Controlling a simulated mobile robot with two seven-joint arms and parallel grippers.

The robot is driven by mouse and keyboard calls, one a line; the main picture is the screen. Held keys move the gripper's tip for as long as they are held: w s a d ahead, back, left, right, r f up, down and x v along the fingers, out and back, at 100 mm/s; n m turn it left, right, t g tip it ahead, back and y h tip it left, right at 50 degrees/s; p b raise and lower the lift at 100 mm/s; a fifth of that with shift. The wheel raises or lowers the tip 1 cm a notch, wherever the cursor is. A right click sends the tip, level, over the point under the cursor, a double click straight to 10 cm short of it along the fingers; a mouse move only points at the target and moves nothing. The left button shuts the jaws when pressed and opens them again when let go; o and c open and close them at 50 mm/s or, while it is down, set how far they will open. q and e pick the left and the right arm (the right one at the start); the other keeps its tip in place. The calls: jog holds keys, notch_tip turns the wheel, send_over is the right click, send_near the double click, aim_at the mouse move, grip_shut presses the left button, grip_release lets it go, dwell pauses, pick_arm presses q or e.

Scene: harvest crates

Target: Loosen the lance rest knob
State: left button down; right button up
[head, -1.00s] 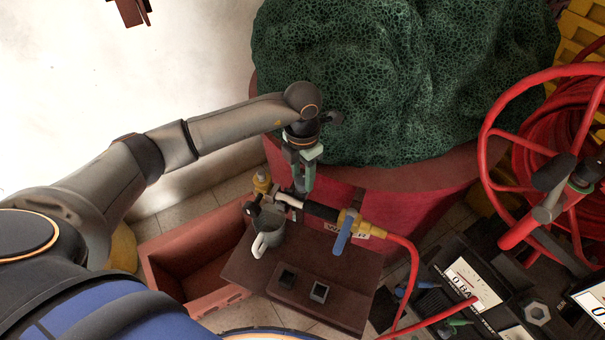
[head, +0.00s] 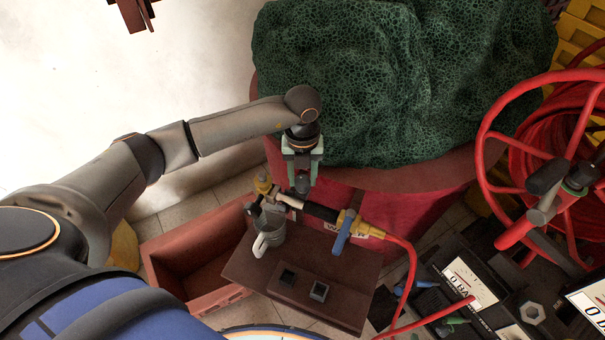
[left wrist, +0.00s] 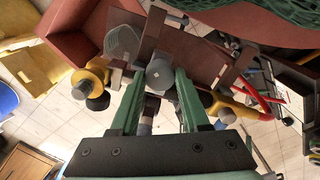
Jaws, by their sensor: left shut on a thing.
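My left gripper (head: 302,182) points down over the back edge of the brown shelf (head: 345,305). In the left wrist view its green fingers (left wrist: 160,85) are closed on a grey round knob (left wrist: 159,74), which I take to be the lance rest knob. In the head view the fingers hide most of the knob. The lance, with a black grip (head: 320,211), a yellow fitting (head: 348,222) and a blue lever (head: 342,238), lies beside the gripper at the shelf's back edge. My right gripper is not seen.
A grey mug (head: 272,236) hangs or stands by the shelf's left side, near a yellow knob (head: 262,185). A red crate (head: 195,240) is at left. A red tub (head: 400,205) under green netting (head: 400,80) stands behind. A red hose (head: 412,265) runs right.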

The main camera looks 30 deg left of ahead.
aim_at(303, 180)
pick_arm(q)
jog(key=shift+n, duration=0.7)
jog(key=shift+f+n, duration=0.1)
jog(key=shift+n, duration=0.2)
jog(key=shift+s, duration=0.1)
jog(key=shift+c, duration=1.9)
grip_release()
notch_tip(303, 180, up, 13)
jog(key=shift+f, duration=0.2)
